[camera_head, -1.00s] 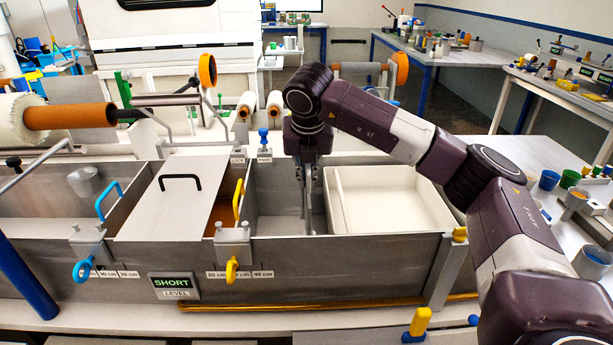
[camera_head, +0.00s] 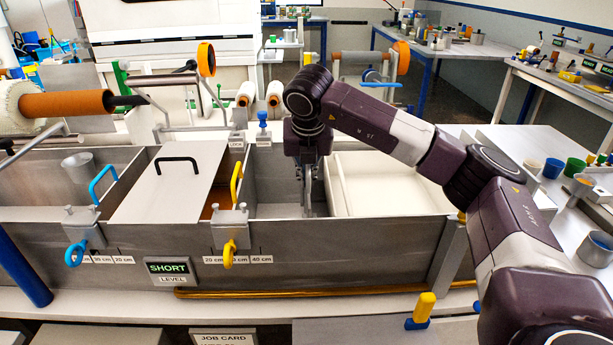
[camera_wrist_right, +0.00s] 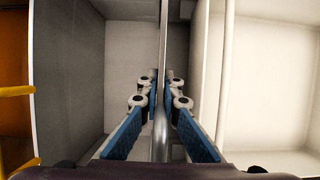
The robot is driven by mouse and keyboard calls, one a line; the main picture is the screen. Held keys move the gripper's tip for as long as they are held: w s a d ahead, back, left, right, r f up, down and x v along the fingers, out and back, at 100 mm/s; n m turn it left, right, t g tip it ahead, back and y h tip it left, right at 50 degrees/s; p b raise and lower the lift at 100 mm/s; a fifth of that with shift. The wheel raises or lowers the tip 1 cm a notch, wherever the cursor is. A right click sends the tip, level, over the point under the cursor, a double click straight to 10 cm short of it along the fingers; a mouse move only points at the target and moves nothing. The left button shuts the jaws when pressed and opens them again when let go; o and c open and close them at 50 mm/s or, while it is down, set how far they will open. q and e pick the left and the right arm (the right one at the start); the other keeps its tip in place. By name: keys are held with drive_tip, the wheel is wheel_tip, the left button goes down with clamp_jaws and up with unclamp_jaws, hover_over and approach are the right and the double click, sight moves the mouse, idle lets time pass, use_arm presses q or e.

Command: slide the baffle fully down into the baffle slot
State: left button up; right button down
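The baffle (camera_wrist_right: 163,45) is a thin grey plate, seen edge-on in the right wrist view. It stands upright between the fingers of my right gripper (camera_wrist_right: 159,108), which are shut on its top part. In the head view my right gripper (camera_head: 307,192) is low in the grey compartment (camera_head: 275,211), just left of the white tray. Only a narrow strip of the baffle shows there, near the front wall. The baffle's lower edge and the baffle slot are hidden, so I cannot tell how deep it sits. My left gripper is not in view.
The white tray (camera_head: 338,210) is close on the right. A yellow handle (camera_head: 236,184) stands on the left, beside a flat lid (camera_head: 152,205) with a black handle. A blue handle (camera_head: 103,184) is farther left. A SHORT level sign (camera_head: 168,268) is on the front wall.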

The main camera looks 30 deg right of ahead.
wheel_tip(320, 180, down, 3)
drive_tip(key=shift+f+b, duration=0.15)
drive_tip(key=shift+b, duration=1.05)
drive_tip(key=c, duration=2.1)
unclamp_jaws()
drive_tip(key=shift+f, duration=0.1)
drive_tip(key=v, duration=0.8)
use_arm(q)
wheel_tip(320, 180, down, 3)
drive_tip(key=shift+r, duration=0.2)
